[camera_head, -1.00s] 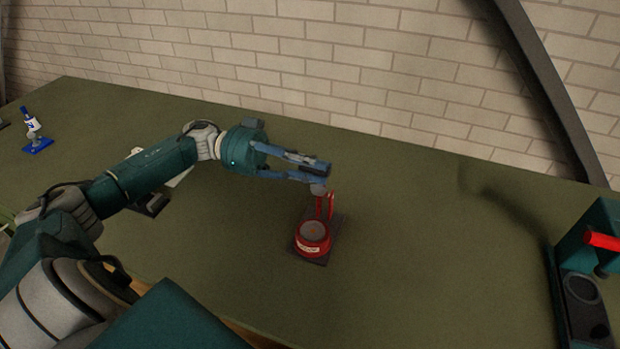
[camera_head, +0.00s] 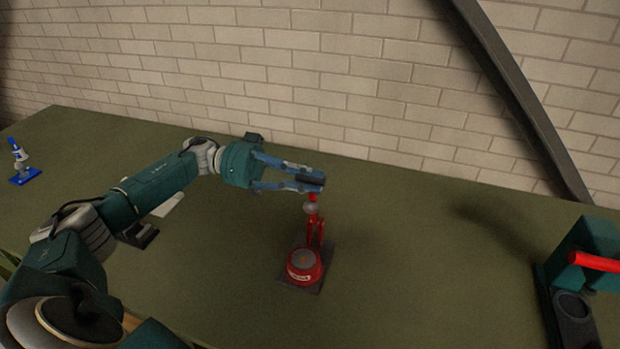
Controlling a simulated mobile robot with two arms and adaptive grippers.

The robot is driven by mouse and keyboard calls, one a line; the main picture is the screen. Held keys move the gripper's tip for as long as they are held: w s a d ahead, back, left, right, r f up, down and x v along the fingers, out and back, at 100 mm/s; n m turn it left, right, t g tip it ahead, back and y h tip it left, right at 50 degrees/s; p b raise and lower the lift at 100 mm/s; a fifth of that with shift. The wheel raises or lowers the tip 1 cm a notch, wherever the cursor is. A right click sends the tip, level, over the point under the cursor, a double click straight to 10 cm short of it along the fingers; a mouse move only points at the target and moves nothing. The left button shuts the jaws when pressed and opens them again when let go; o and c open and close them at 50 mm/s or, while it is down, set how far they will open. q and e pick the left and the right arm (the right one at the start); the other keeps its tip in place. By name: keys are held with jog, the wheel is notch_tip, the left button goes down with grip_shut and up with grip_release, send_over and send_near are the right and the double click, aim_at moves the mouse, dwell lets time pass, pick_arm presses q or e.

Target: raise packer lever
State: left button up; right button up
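A red lever device (camera_head: 304,268) with a label and a grey round top stands on a dark square plate (camera_head: 322,272) on the green table. A thin red upright (camera_head: 316,232) rises behind it to a grey ball (camera_head: 310,208), with a short red piece above. My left gripper (camera_head: 312,182) is level, reaching in from the left, with its blue fingers just above the ball. The short red piece meets the fingertips from below. The view hides whether the fingers grip it. My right gripper is out of view.
A teal block with a red handle (camera_head: 594,262) and a dark base with a round cup (camera_head: 573,306) stands at the right edge. A small blue and white device (camera_head: 22,165) is far left. Dark and pale pieces (camera_head: 138,234) lie below my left arm. The green table between is clear.

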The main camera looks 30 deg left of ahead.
pick_arm(q)
jog(key=o, duration=0.4)
jog(key=shift+r, duration=0.15)
jog(key=shift+o, duration=0.2)
jog(key=shift+s, duration=0.1)
jog(key=shift+a, duration=0.1)
jog(key=v, duration=1.2)
